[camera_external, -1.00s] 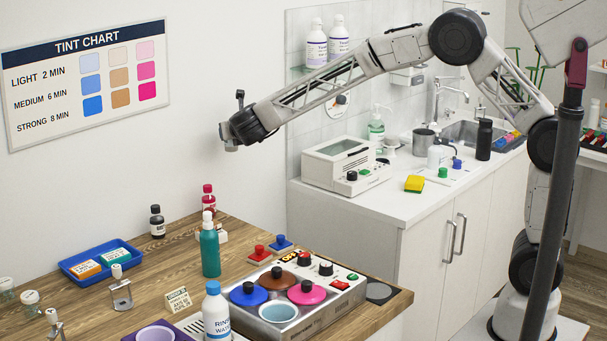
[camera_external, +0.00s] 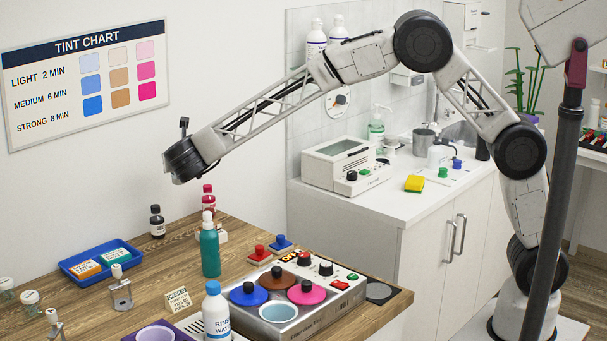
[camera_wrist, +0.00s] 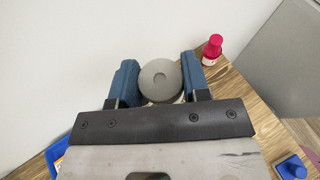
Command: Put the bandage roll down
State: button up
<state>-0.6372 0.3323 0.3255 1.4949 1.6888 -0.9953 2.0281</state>
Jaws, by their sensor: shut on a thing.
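My gripper (camera_wrist: 158,76) has its two blue fingers on either side of a round grey thing (camera_wrist: 161,83) with a small dimple in its top, and is shut on it. I see mainly its flat top; its lower part is mostly hidden, so I cannot tell whether it is the bandage roll. No other bandage roll is recognisable. In the external view my gripper (camera_external: 172,179) is in the air, above the back left of the wooden table (camera_external: 150,260), near the wall. The held thing barely shows there.
A blue tray (camera_external: 73,270) with labelled packs lies at the left. A dark bottle (camera_external: 157,221), a red bottle (camera_external: 207,195) and a teal bottle (camera_external: 210,250) stand near the back. A warmer with coloured lids (camera_external: 282,316) stands at the right. Bare wood shows between tray and bottles.

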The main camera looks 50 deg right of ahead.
jog(key=s+a+f, duration=0.5)
jog(key=a+f, duration=0.1)
jog(key=a, duration=0.4)
jog(key=shift+s+f, duration=0.15)
jog(key=shift+f, duration=0.15)
jog(key=shift+f, duration=0.1)
notch_tip(320, 180, down, 6)
dwell(0.3)
jog(key=shift+f, duration=1.9)
jog(key=shift+f, duration=0.15)
